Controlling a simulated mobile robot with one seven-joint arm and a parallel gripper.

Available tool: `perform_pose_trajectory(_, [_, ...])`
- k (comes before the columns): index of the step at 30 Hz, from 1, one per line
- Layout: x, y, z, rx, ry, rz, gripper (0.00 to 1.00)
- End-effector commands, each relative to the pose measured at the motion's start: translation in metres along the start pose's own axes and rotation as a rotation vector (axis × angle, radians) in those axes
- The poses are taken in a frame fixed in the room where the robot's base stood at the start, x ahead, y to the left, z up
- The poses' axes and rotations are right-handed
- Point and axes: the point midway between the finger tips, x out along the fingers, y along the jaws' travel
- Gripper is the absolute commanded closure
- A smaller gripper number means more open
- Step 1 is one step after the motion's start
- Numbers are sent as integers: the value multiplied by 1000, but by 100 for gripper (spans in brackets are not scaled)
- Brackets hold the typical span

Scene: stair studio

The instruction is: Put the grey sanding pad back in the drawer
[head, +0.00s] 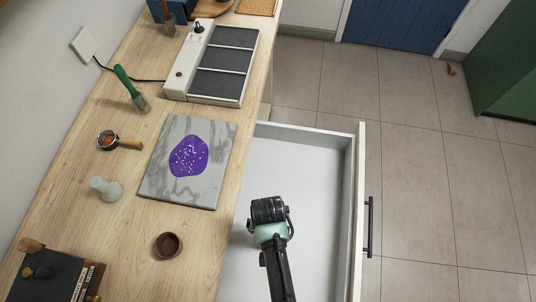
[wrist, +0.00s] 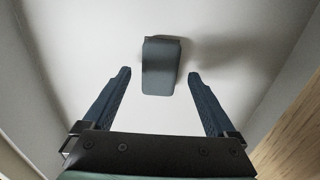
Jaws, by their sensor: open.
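The grey sanding pad (wrist: 161,64) shows in the wrist view against the white inside of the open drawer (head: 312,165). It lies beyond and between my two blue fingertips, with a visible gap on each side. A shadow falls to its right; I cannot tell for sure whether it rests flat on the drawer bottom. My gripper (wrist: 159,74) is open and touches nothing that I can see. In the head view my arm reaches over the drawer and hides the gripper's fingers and the pad.
The wooden worktop left of the drawer holds a marble board (head: 214,171) with a purple patch, a small brown bowl (head: 168,245), a pale green stamp-like piece (head: 105,188) and a panelled device (head: 222,65). The drawer front (head: 360,190) borders open tiled floor.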

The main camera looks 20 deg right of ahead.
Motion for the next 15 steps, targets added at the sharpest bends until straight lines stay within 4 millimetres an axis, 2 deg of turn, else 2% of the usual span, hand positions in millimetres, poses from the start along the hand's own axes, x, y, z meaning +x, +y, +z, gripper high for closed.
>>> perform_pose_trajectory(3, [-27, 0, -1, 0, 3, -1, 8])
perform_pose_trajectory(9, [-64, 0, -1, 0, 3, -2, 8])
perform_pose_trajectory(15, [-85, 0, 0, 0, 0, 0, 8])
